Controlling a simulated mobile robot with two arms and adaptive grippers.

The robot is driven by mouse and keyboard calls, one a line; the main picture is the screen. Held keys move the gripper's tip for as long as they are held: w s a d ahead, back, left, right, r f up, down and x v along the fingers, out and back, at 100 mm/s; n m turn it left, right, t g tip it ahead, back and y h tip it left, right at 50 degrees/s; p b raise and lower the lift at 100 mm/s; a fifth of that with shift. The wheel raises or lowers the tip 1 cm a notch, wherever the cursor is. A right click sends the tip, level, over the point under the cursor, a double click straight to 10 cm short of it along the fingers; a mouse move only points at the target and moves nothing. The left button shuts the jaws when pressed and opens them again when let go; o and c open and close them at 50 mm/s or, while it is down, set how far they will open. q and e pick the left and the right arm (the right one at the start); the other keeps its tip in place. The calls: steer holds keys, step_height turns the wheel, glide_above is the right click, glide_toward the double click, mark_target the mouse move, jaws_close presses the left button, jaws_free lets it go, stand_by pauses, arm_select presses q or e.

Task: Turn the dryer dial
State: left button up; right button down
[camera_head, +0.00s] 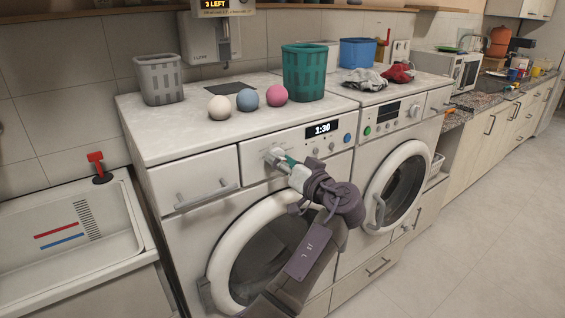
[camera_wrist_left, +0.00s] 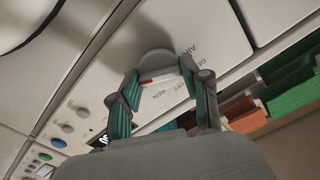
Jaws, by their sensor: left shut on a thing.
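The dryer (camera_head: 185,133) is the left one of two white front-loading machines, with a display reading 1:30. Its dial (camera_head: 272,155) is a pale round knob on the front panel, left of the display. My left gripper (camera_head: 283,163) is at the dial, its green-padded fingers shut on it. In the left wrist view the dial (camera_wrist_left: 156,56) sits between the tips of my left gripper (camera_wrist_left: 160,78), with a white and red mark and printed labels around it. The fingers partly hide the dial in the head view. My right gripper is not in view.
On top stand a grey basket (camera_head: 158,79), three balls (camera_head: 248,99) and a green basket (camera_head: 304,72). The second machine (camera_head: 403,160) stands close on the right. A sink (camera_head: 85,225) is at left. The floor (camera_head: 480,240) at right is clear.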

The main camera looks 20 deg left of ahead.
arm_select(q)
steer(key=shift+r+m, duration=0.15)
steer(key=shift+m, duration=0.25)
steer(key=o, duration=1.1)
steer(key=shift+o, duration=0.2)
step_height(320, 180, up, 10)
